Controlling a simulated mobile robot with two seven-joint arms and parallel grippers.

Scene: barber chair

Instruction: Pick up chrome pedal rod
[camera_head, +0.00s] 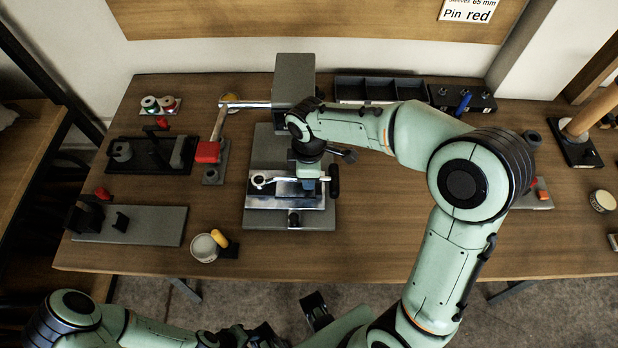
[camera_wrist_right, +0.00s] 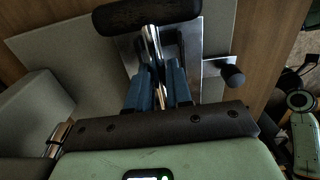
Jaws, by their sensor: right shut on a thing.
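The chrome pedal rod (camera_head: 272,181) has a ring at its left end and lies over the silver vise plate (camera_head: 262,202) of the drill-press-like machine at the table's middle. My right gripper (camera_head: 308,184) reaches down over it from above and is shut on it. In the right wrist view the rod (camera_wrist_right: 152,45) runs between the two blue fingertips (camera_wrist_right: 158,88). Whether the rod touches the vise below cannot be told. My left gripper (camera_head: 318,308) is low at the picture's bottom, off the table, only partly visible; its opening is unclear.
The machine's grey column (camera_head: 294,75) stands behind the right gripper. A black bin tray (camera_head: 350,90) stands at the back. A small tin (camera_head: 204,248) sits at the front edge.

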